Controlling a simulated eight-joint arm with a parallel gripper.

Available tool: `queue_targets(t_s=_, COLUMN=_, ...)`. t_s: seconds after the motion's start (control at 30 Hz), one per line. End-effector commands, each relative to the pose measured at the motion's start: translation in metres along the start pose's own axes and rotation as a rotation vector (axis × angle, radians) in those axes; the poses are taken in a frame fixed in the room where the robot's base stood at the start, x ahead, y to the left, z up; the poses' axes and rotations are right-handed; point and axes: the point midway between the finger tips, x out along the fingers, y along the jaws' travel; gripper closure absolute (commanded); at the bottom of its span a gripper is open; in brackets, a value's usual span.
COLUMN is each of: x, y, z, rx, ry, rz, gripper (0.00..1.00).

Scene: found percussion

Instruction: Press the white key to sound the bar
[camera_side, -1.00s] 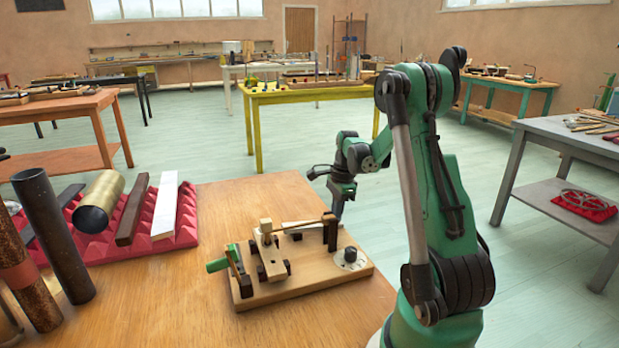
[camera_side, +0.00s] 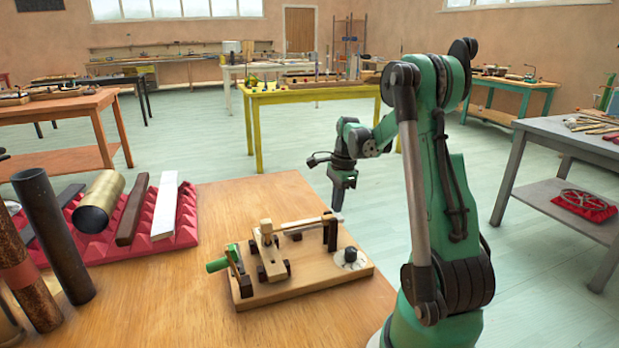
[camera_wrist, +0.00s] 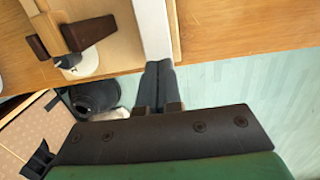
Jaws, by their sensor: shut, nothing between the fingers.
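The white key (camera_wrist: 153,25) is a pale strip running from the top of the wrist view to my fingertips. In the side view its pale end (camera_side: 337,217) shows at the right end of a long lever on a wooden mechanism board (camera_side: 312,283). My gripper (camera_side: 338,209) is shut and empty, pointing down just above that end. In the wrist view the shut fingertips (camera_wrist: 158,64) overlap the key's near end. Whether they touch it I cannot tell. A white bar (camera_side: 165,207) lies on red ridged foam at the left.
Red foam (camera_side: 186,222) also carries a dark bar (camera_side: 132,210) and a brass tube (camera_side: 99,200). Dark upright tubes (camera_side: 52,235) stand at the far left. The board holds a green handle (camera_side: 217,265), a dark post (camera_side: 330,232) and a white dial (camera_side: 351,258). Bare wooden tabletop (camera_side: 200,315) lies in front.

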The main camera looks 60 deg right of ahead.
Motion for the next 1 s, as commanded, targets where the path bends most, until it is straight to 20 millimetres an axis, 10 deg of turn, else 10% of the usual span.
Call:
queue_targets(t_s=0.5, x=-0.104, y=0.001, z=0.011, rx=0.000, ry=0.000, rz=0.000, gripper=1.00)
queue_targets(t_s=1.0, x=-0.128, y=0.000, z=0.013, rx=0.000, ry=0.000, rz=0.000, gripper=1.00)
